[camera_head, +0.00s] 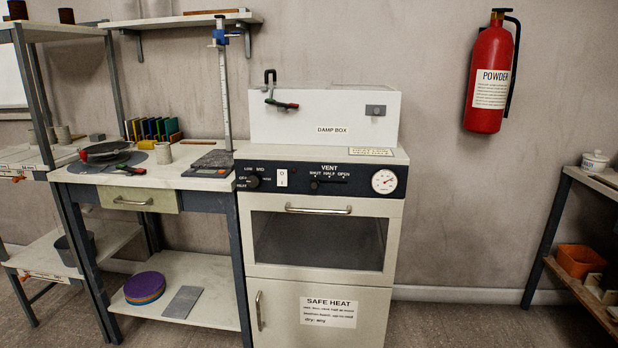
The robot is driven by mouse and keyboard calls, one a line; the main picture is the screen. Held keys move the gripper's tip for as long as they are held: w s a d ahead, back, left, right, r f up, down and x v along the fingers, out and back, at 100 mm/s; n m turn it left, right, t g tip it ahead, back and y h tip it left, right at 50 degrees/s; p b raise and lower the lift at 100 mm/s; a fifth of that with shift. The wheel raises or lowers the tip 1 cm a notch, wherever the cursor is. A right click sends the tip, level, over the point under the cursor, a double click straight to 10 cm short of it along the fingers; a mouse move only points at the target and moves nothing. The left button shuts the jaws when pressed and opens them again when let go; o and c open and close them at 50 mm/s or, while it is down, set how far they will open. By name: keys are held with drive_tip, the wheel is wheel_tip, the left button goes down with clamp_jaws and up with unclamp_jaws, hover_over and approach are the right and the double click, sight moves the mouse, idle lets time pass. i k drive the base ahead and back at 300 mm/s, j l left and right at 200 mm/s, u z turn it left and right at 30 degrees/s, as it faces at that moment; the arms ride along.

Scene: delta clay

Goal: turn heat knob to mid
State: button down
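The heat knob (253,181) is a round black knob at the left end of the dark control panel (350,184) on the cream oven cabinet. Small white labels surround it, with off at its left and low and mid above. Its pointer is too small to tell which label it faces. To its right are a white rocker switch (282,179), a smaller black vent knob (314,185) under shut, half and open labels, and a round white gauge (384,181). My gripper is not in view.
The oven door (320,240) and the lower door with a safe heat label (328,312) are shut. A white damp box (325,128) stands on top. A workbench (190,178) with a scale adjoins at left. A fire extinguisher (489,85) hangs at right. Floor shows at lower right.

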sight(254, 180)
drive_tip(key=i+u, duration=0.2)
drive_tip(key=u, duration=0.2)
drive_tip(key=i+l+u, duration=0.2)
drive_tip(key=u, duration=0.15)
